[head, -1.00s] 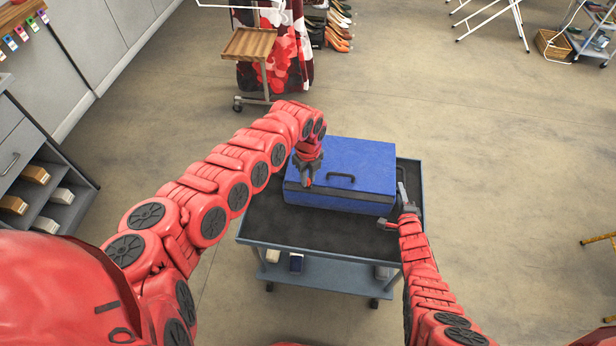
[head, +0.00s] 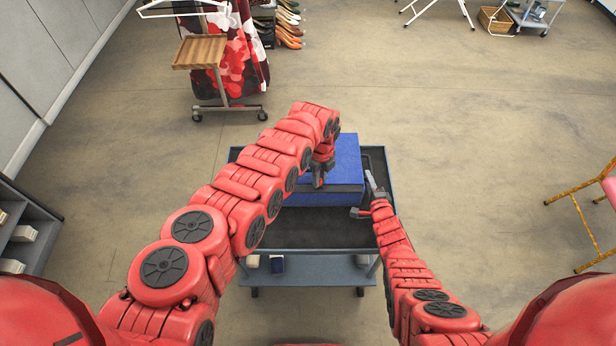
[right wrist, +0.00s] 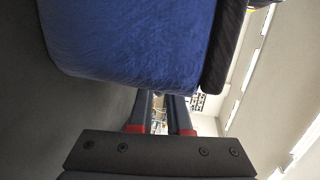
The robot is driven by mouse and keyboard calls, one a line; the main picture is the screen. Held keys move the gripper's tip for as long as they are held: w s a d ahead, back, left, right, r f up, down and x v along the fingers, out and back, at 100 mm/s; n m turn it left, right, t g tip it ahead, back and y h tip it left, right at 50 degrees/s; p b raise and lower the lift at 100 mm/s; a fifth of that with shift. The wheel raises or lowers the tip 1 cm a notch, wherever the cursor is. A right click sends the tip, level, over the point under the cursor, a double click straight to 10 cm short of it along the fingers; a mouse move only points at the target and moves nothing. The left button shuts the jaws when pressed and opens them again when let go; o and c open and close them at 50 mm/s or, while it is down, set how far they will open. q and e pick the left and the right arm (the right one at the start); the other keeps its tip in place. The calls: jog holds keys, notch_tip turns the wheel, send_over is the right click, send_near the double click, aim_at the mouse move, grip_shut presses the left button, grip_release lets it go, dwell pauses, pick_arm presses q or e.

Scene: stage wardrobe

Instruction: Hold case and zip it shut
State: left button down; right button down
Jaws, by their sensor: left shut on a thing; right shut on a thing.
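The blue case (head: 346,165) lies on the top of the cart, with its lid down. My left gripper (head: 318,180) is at its near side, shut on the case; the arm hides the case's left part and its handle. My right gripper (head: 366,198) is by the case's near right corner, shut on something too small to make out. In the right wrist view the case's blue fabric (right wrist: 130,45) and a dark band (right wrist: 226,45) along its edge fill the upper part, just beyond the fingers (right wrist: 160,115). The zip's course cannot be told.
The grey cart (head: 310,240) has a dark top with bare room in front of the case and a lower shelf (head: 325,270) holding small items. A clothes rack with a wooden tray (head: 200,52) stands behind left. Open floor (head: 470,140) lies to the right.

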pick_arm(q)
jog(key=shift+d, duration=0.3)
pick_arm(e)
jog(key=shift+a, duration=0.15)
pick_arm(q)
jog(key=c, duration=0.8)
grip_release()
jog(key=shift+o, duration=0.2)
jog(key=shift+a+r, duration=0.1)
notch_tip(320, 180, up, 12)
pick_arm(e)
jog(key=c, duration=0.8)
grip_release()
